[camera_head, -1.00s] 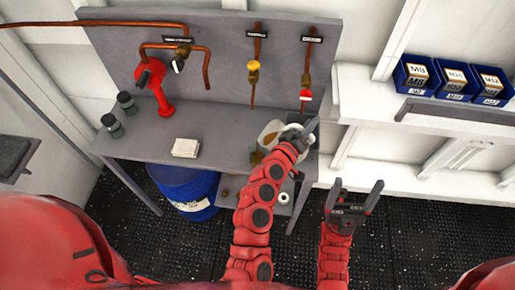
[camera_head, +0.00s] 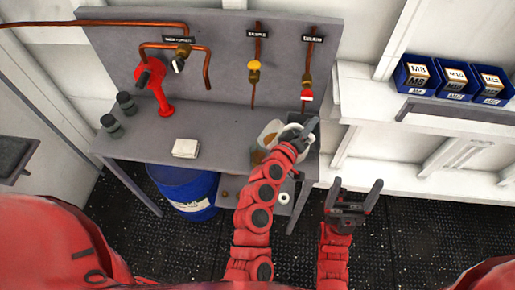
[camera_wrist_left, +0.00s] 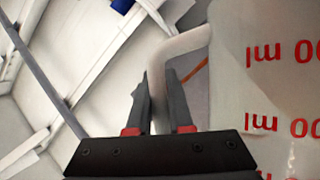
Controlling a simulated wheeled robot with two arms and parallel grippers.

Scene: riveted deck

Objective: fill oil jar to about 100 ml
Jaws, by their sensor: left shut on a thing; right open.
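A pale, translucent jar with red "ml" markings (camera_wrist_left: 285,90) fills the right of the left wrist view. My left gripper (camera_wrist_left: 157,95) is shut on its pale curved handle (camera_wrist_left: 182,42). In the head view, my left gripper (camera_head: 305,130) is at the right end of the grey bench, below the red-handled tap (camera_head: 306,95). It partly hides the pale jar there. The oil level cannot be read. A yellow-handled tap (camera_head: 254,66) is further left on the back panel. My right gripper (camera_head: 354,195) is open and empty in front of the bench.
A red hand pump (camera_head: 155,90), two dark jars (camera_head: 112,125) and a white pad (camera_head: 185,148) are on the bench (camera_head: 225,165). A blue drum (camera_head: 185,190) stands beneath. Blue labelled bins (camera_head: 415,78) sit on the right shelf. The bench's middle is mostly clear.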

